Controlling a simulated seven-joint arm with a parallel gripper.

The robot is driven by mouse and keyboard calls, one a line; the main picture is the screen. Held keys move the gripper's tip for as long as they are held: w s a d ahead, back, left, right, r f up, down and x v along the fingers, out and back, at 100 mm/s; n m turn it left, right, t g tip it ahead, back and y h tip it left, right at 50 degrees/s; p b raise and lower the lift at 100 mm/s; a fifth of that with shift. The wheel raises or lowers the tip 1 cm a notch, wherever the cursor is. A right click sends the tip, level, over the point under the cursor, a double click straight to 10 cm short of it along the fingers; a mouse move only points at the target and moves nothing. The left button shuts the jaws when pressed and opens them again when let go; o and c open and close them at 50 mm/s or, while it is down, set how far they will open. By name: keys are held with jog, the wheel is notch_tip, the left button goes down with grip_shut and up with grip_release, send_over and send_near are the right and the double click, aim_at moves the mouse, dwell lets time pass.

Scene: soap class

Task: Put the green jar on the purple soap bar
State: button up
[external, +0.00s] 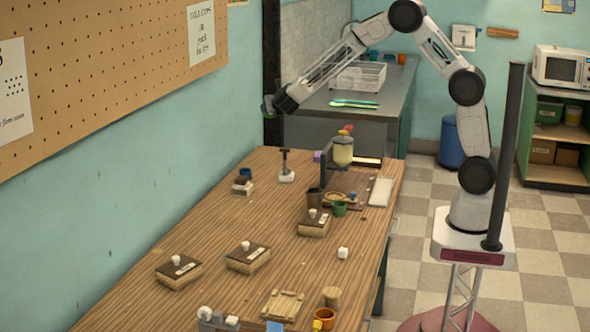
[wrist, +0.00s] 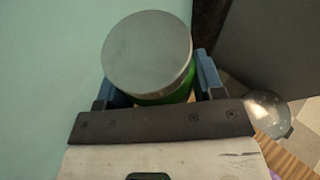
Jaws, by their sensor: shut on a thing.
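The green jar (wrist: 178,94) has a round grey lid and sits between the blue fingers of my gripper (wrist: 158,84) in the wrist view. My gripper (external: 269,104) is shut on it, high above the far left side of the table; only a small bit of green shows there in the external view. A small purple block (external: 317,156), which looks like the purple soap bar, lies near the table's far end, below and to the right of my gripper. A sliver of purple (wrist: 275,176) shows at the wrist view's bottom edge.
A dispenser with a yellowish container (external: 342,151) stands right of the purple block. A stamp-like tool (external: 286,168) stands left of it. A dark post (external: 271,55) rises near my gripper. Several dark-topped blocks (external: 248,258) lie nearer on the wooden table (external: 215,230).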

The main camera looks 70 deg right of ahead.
notch_tip(320, 180, up, 19)
jog(key=s+d+n+t+y, duration=0.2)
jog(key=s+n+t+y, duration=0.1)
jog(key=s+n+y, duration=0.2)
jog(key=shift+s, duration=0.8)
dwell(0.6)
jog(key=shift+s, duration=0.2)
jog(key=shift+s+a+f+n+y, duration=0.1)
jog(key=shift+s+n+y, duration=0.6)
jog(key=shift+s+y, duration=0.1)
jog(key=shift+s+t, duration=0.2)
jog(key=shift+t, duration=0.2)
jog(key=s+a+n+g+y, duration=0.2)
jog(key=s+a+n+y, duration=0.35)
jog(key=s, duration=0.95)
jog(key=s+a+n+g+y, duration=0.25)
jog(key=s+n+y, duration=0.5)
jog(key=s, duration=0.75)
notch_tip(320, 180, down, 28)
jog(key=shift+s+d+y, duration=0.15)
jog(key=shift+s+y, duration=0.05)
jog(key=shift+y, duration=0.1)
